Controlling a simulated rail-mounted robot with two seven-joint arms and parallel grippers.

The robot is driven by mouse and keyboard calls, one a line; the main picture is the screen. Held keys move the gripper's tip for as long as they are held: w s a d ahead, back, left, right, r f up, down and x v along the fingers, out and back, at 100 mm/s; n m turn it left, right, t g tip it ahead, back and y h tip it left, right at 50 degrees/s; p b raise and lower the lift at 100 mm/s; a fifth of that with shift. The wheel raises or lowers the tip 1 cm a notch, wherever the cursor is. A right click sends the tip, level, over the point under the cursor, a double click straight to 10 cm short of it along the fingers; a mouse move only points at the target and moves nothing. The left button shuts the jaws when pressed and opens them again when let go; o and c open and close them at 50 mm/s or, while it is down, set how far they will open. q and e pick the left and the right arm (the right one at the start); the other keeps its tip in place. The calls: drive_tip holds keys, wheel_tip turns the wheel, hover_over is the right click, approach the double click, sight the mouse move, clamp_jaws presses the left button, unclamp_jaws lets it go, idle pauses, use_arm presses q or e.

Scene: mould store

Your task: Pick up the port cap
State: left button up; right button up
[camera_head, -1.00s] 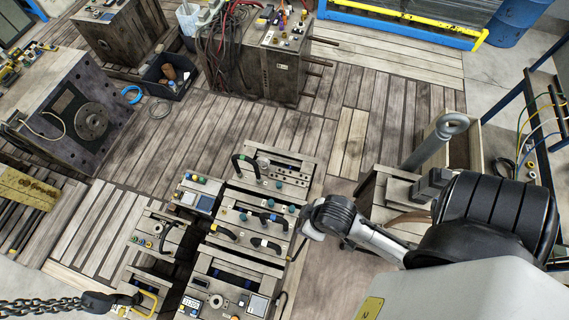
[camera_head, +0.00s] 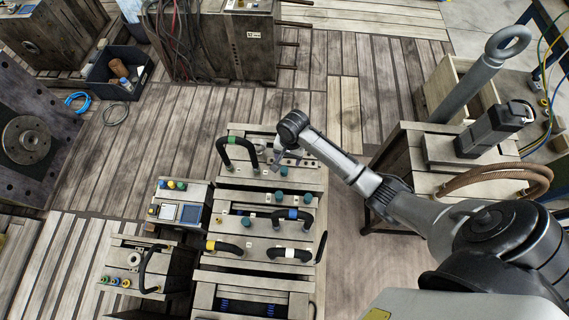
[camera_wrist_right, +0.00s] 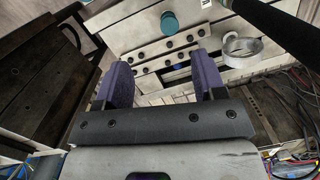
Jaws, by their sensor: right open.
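Several teal caps stand on the wooden-looking mould blocks in the middle of the head view. One teal cap (camera_head: 283,170) is on the rear block, just in front of my right gripper (camera_head: 287,156). I cannot tell which one the task calls the port cap. In the right wrist view a teal cap (camera_wrist_right: 169,22) stands upright on a pale block, beyond the fingertips. My right gripper (camera_wrist_right: 162,68) is open there, with two purple finger pads apart and nothing between them. My left gripper is not in view.
A black curved handle (camera_head: 238,148) rises left of my right gripper. A silver ring (camera_wrist_right: 243,46) lies right of the cap in the wrist view. More handles and a small control box (camera_head: 181,203) stand nearby. A bench with an eyebolt (camera_head: 490,62) is at right.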

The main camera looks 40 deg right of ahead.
sight(284, 169)
drive_tip(key=f+b, duration=0.1)
drive_tip(key=f, duration=0.2)
drive_tip(key=w+f+m+b, duration=0.1)
drive_tip(key=f+b, duration=0.1)
drive_tip(key=f, duration=0.2)
drive_tip(key=w+f+m+b, duration=0.1)
drive_tip(key=f+b, duration=0.1)
drive_tip(key=f, duration=0.2)
drive_tip(key=shift+w+d+f, duration=0.1)
drive_tip(key=shift+w+d, duration=0.15)
drive_tip(key=shift+d, duration=0.15)
drive_tip(key=shift+s+a+f+b, duration=0.2)
drive_tip(key=shift+f+b, duration=0.65)
drive_tip(key=shift+f, duration=0.45)
drive_tip(key=shift+s+a+f+b, duration=0.1)
drive_tip(key=shift+a+f+b, duration=0.1)
drive_tip(key=shift+f+b, duration=0.85)
use_arm(q)
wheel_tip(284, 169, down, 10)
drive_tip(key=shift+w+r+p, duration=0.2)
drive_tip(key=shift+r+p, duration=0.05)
drive_tip(key=shift+p, duration=0.05)
use_arm(e)
drive_tip(key=shift+w+f, duration=0.1)
drive_tip(key=shift+f, duration=0.1)
drive_tip(key=shift+c, duration=0.4)
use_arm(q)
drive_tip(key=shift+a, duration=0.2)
use_arm(e)
drive_tip(key=c, duration=1.1)
